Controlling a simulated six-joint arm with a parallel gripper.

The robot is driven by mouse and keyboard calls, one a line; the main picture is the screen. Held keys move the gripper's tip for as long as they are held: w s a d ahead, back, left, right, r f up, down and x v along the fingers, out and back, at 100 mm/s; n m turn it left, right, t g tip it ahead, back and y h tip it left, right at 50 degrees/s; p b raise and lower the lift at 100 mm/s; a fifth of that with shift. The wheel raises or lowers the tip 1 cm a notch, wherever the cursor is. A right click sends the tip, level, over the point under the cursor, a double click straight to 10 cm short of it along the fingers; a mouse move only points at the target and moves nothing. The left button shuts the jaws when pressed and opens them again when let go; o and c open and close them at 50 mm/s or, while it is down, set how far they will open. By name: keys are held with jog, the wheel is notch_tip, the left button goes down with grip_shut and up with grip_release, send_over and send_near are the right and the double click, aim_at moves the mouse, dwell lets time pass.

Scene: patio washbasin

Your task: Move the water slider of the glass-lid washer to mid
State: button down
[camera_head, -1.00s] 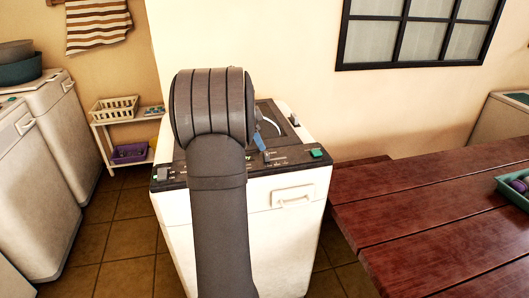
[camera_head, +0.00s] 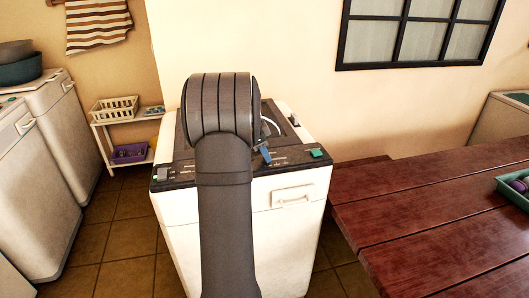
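The glass-lid washer (camera_head: 260,222) is white and stands in the middle, with a dark lid area (camera_head: 278,122) on top. Its dark control panel (camera_head: 290,158) runs along the front top edge, with a green button (camera_head: 317,153) at the right and a small green-topped control (camera_head: 162,173) at the left. My arm covers the panel's middle. A blue tip of my gripper (camera_head: 264,154) shows just right of the arm, low over the panel. It overlaps the spot of a small grey slider knob; contact cannot be told. The rest of the gripper is hidden, including its opening.
A dark red wooden table (camera_head: 420,205) stands close on the right, with a green tray (camera_head: 514,196) at its edge. White machines (camera_head: 35,185) stand at the left. A small shelf with a cream basket (camera_head: 115,109) and a purple basket (camera_head: 130,153) is behind. Tiled floor lies between.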

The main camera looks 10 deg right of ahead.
jog(key=shift+d, duration=1.55)
jog(key=c, duration=1.1)
grip_release()
jog(key=shift+a+r, duration=0.1)
jog(key=shift+r, duration=0.05)
jog(key=v, duration=1.7)
jog(key=shift+a, duration=0.1)
jog(key=x, duration=1.7)
